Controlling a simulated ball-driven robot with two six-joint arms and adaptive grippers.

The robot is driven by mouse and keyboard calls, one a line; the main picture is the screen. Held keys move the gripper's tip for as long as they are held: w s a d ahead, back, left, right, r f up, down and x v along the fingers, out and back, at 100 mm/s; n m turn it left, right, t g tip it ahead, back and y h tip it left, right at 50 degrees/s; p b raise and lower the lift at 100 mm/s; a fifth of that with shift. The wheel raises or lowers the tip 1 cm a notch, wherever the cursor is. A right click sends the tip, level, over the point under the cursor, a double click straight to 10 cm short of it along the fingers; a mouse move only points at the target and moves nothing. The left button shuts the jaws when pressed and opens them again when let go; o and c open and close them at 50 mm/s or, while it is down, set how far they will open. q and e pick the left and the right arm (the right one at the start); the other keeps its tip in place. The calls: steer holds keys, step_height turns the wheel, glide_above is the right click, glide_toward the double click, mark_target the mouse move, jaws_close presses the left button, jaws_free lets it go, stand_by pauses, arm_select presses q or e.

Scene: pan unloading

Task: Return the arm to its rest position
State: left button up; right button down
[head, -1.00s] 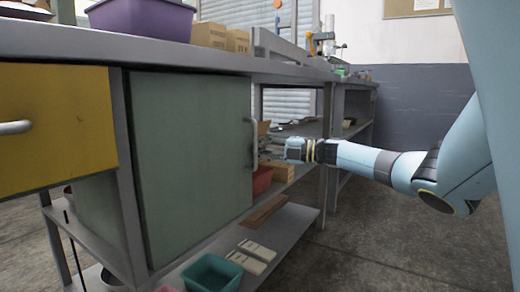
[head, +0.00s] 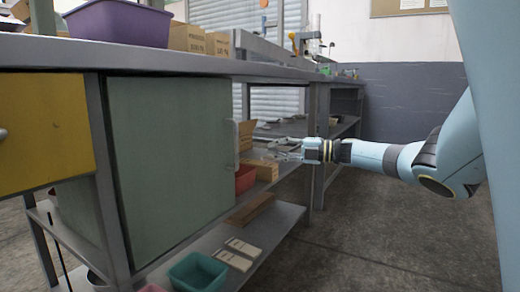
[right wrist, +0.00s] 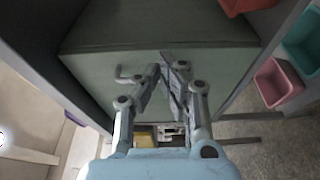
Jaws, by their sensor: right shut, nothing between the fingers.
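My right arm comes in from the right in the head view. Its gripper (head: 280,149) is at the end of the level arm, shut and empty, to the right of the green cabinet door (head: 168,150). A gap shows between the fingers and the door's pale handle (head: 236,143). In the right wrist view the two fingertips (right wrist: 168,64) come together in front of the green cabinet (right wrist: 150,35). The handle shows there just left of the fingers (right wrist: 127,79), apart from them. My left gripper is not in view.
A long grey workbench (head: 120,52) carries a purple bin (head: 118,22) and cardboard boxes (head: 187,37). Lower shelves hold a red bin (head: 244,178), a teal bin (head: 198,271) and a brown board (head: 250,208). The floor (head: 370,245) under my right arm is clear.

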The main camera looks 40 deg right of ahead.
steer(key=shift+s+d, duration=0.4)
steer(key=shift+d, duration=0.3)
steer(key=shift+s+d, duration=0.4)
steer(key=shift+d, duration=0.25)
